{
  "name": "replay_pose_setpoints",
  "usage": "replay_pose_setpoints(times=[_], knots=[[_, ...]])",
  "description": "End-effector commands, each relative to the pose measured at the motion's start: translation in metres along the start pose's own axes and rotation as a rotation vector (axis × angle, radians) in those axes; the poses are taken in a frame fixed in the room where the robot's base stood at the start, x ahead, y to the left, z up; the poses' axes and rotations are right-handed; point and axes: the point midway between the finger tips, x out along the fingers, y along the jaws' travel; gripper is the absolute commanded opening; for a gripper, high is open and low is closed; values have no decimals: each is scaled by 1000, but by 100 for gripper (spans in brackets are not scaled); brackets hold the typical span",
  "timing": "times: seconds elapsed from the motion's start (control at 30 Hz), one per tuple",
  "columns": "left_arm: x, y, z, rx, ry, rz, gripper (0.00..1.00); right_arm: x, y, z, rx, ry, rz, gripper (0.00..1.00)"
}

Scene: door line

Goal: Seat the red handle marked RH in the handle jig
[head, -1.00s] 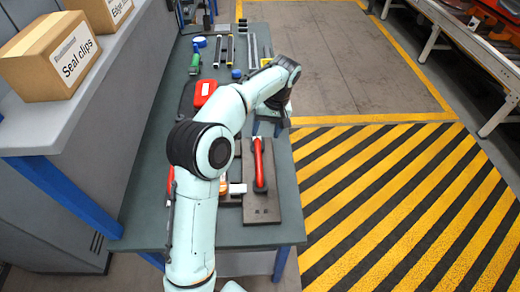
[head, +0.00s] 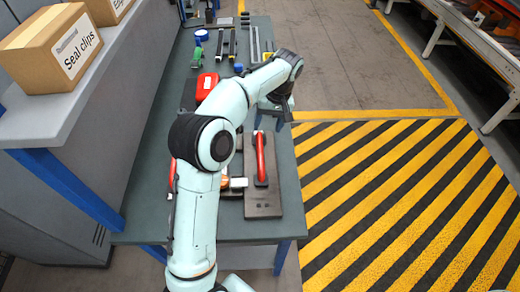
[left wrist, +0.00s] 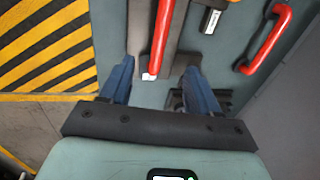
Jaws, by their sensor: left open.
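A red handle (head: 260,158) lies lengthwise on a grey-brown board (head: 262,207), which looks like the handle jig. I cannot tell whether it is fully seated, and no RH mark is readable. The handle also shows in the left wrist view (left wrist: 161,35), with a white patch at its near end. My left gripper (head: 281,106) is beyond the handle's far end. In the left wrist view, its blue fingers (left wrist: 159,68) are open, spread either side of the handle's near end with nothing gripped. A second red handle (left wrist: 268,38) lies off the board. My right gripper is out of view.
A red case (head: 207,85), a green tool (head: 196,61) and dark bars lie farther along the bench. A white-ended block (head: 238,183) sits left of the handle. A shelf with boxes (head: 62,48) flanks the bench; striped floor (head: 380,170) is clear at right.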

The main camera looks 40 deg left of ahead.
Motion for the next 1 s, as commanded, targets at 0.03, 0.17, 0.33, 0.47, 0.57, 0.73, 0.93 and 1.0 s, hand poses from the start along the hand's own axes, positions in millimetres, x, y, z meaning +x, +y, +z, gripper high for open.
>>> replay_pose_setpoints(times=[0.03, 0.17, 0.33, 0.47, 0.57, 0.73, 0.93, 1.0], knots=[[0, 0, 0, 0, 0, 0, 62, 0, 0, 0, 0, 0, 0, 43], [1, -2, 0, 38, -2, 10, 19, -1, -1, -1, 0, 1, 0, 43], [4, -13, 1, 300, 4, 77, 0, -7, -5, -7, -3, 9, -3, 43], [7, -20, 4, 542, 31, 135, 0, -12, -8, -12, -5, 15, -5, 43], [8, -22, 6, 680, 54, 165, 0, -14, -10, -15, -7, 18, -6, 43], [14, -24, 8, 782, 72, 182, 0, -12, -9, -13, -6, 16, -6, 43], [39, -20, 10, 786, 67, 181, 0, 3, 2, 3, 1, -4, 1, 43], [52, -18, 11, 786, 66, 181, 0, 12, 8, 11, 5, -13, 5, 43]])
